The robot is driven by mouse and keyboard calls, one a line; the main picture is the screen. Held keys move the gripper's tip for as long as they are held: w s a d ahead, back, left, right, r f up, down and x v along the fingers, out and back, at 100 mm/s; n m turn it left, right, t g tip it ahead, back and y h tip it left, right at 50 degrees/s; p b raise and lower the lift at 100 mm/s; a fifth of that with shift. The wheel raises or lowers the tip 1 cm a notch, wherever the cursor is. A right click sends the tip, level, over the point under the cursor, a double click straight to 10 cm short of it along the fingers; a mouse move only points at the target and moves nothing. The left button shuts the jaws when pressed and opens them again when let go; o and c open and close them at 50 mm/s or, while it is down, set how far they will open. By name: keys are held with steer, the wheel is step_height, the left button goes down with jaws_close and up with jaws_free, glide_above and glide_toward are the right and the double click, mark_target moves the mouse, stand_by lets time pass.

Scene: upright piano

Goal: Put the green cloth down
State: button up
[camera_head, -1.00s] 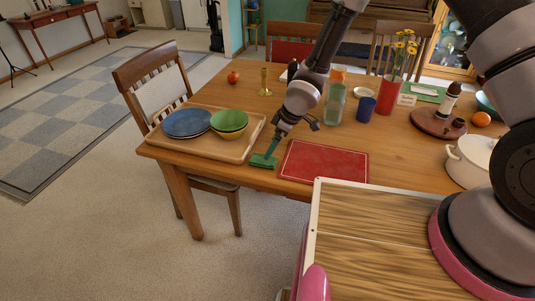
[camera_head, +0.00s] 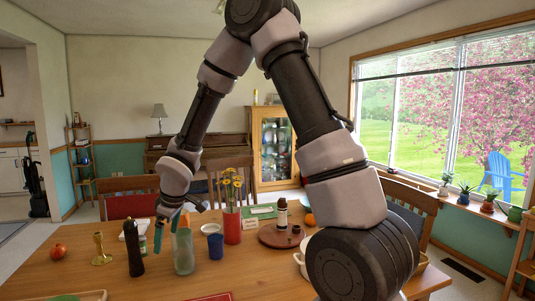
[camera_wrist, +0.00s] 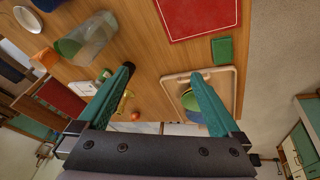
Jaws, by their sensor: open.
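The green cloth (camera_wrist: 222,50) lies on the wooden table in the wrist view, between the red mat (camera_wrist: 197,16) and the wooden tray (camera_wrist: 234,92). It looks like a small folded rectangle. In the head view it is out of the picture. My gripper (camera_wrist: 163,75) is open, with nothing between its teal fingers, and is apart from the cloth. In the head view my gripper (camera_head: 170,232) is above the table, near the dark bottle-shaped mill (camera_head: 133,248) and the glass jar (camera_head: 183,252).
A blue cup (camera_head: 214,246), a red vase of yellow flowers (camera_head: 232,226) and a brass candlestick (camera_head: 101,250) stand on the table. A red fruit (camera_head: 57,252) is at the left. A round wooden board (camera_head: 279,237) with a bottle lies further right.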

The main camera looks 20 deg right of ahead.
steer(key=s+d+r+m+t+h, duration=0.1)
steer(key=s+d+r+m, duration=0.25)
steer(key=d+r, duration=0.6)
steer(key=s+d+r+m+t+h, duration=0.1)
steer(key=s+d+r+m, duration=0.1)
steer(key=d+r+m, duration=0.5)
steer(key=s+d+r+m+y, duration=0.1)
steer(key=s+d+r+m, duration=0.1)
steer(key=s+r, duration=0.3)
steer(key=s+d+r+m+t, duration=0.1)
steer(key=s+d+r+m, duration=0.2)
steer(key=s, duration=0.6)
step_height(320, 180, up, 3)
steer(key=shift+s+d+t+y, duration=0.3)
steer(key=shift+d+y, duration=0.1)
steer(key=shift+d, duration=0.55)
steer(key=shift+w+m, duration=0.1)
steer(key=shift+m, duration=0.15)
